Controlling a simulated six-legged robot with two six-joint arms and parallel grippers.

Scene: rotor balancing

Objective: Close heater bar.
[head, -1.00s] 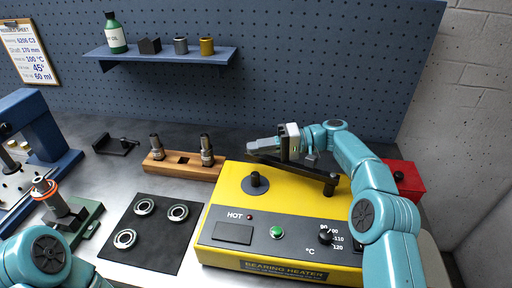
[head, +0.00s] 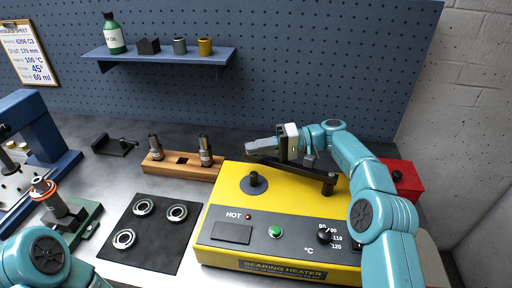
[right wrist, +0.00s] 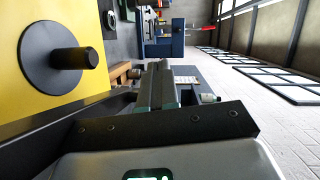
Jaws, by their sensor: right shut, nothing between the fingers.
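The yellow bearing heater (head: 215,209) stands on the bench right of centre. Its dark heater bar (head: 298,172) runs from the pivot end at the right toward the back left. The bar's free end is behind the upright post (head: 254,184), apart from it. The post also shows in the right wrist view (right wrist: 75,58), with a dark strip, seemingly the bar, below it. My right gripper (head: 262,147) is shut and empty, at the back of the heater near the bar's free end. I cannot tell whether it touches the bar. My left gripper is out of view; only its arm shows.
A wooden block (head: 181,171) with two metal pieces stands left of the heater. A black mat (head: 150,239) with three bearing rings lies in front of it. A red box (head: 404,180) is behind my right arm. A shelf (head: 165,59) hangs on the pegboard.

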